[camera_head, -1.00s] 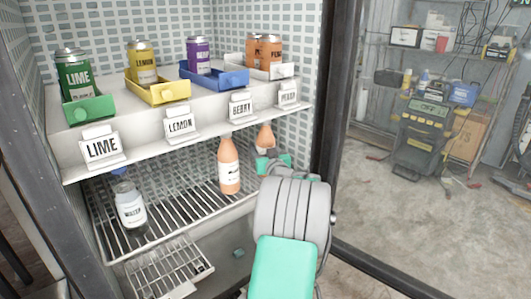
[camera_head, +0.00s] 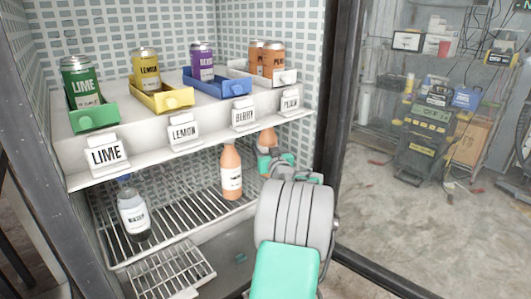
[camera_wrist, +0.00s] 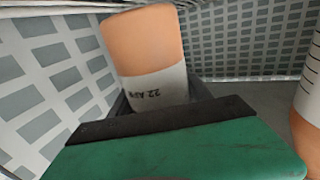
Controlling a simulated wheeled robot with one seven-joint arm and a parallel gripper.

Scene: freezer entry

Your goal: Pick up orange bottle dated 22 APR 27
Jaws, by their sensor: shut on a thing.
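One orange bottle (camera_head: 267,138) is at the back right of the wire shelf, partly hidden behind my gripper (camera_head: 268,160). In the wrist view this bottle (camera_wrist: 145,42) looks tilted, and its white label reads "22 APR" upside down; the rest of the date is hidden. My gripper (camera_wrist: 165,118) is shut on it, with a dark-edged green finger across its label. A second orange bottle (camera_head: 231,175) stands upright to the left on the shelf, apart from my gripper. An orange bottle with lines of print (camera_wrist: 307,120) shows at the right edge of the wrist view.
A clear water bottle (camera_head: 132,212) stands at the left of the wire shelf (camera_head: 190,205). The upper shelf (camera_head: 75,160), with cans in coloured trays, hangs close above my gripper. The dark door frame (camera_head: 338,120) is to the right. Open floor lies beyond it.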

